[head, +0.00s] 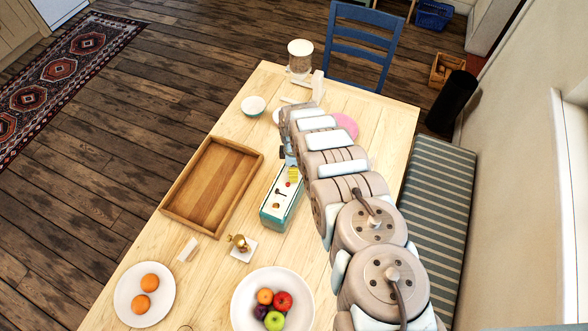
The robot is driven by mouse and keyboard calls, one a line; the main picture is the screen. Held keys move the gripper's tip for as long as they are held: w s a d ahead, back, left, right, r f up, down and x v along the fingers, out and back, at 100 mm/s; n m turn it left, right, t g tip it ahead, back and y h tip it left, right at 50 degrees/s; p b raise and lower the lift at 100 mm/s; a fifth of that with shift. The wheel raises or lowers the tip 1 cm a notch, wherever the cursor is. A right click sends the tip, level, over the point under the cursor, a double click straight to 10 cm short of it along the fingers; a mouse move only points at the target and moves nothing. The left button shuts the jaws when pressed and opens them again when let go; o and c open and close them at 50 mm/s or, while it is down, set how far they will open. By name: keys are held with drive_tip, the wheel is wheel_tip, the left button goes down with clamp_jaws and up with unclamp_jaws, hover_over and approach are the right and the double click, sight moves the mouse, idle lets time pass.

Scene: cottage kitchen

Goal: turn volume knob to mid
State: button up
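A teal box with a cream panel (281,203), which looks like the radio, is on the wooden table. Its panel has small dark knobs or levers (277,192), a red spot and a yellow patch. Which of these is the volume knob, and where it points, is too small to tell. My arm reaches over the table from the lower right and passes along the radio's right side, covering part of it. My gripper (287,155) seems to be at the radio's far end, mostly hidden by my arm. Its fingers cannot be made out, nor whether it touches anything.
A wooden tray (172,203) lies left of the radio. A brass bell-like object (239,242), a plate of oranges (122,305) and a fruit bowl (237,302) are nearer. A jar (299,72), small bowl (253,105) and pink plate (345,127) are farther back.

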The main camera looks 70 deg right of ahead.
idle(0.3)
clamp_jaws()
drive_tip(key=m, duration=0.3)
drive_tip(key=shift+m, duration=0.4)
drive_tip(key=m, duration=0.3)
drive_tip(key=shift+m, duration=0.3)
drive_tip(key=m+b, duration=0.1)
drive_tip(key=m, duration=0.3)
drive_tip(key=shift+f+t, duration=0.1)
drive_tip(key=shift+t, duration=0.2)
drive_tip(key=shift+m+b, duration=0.85)
drive_tip(key=shift+m, duration=1.15)
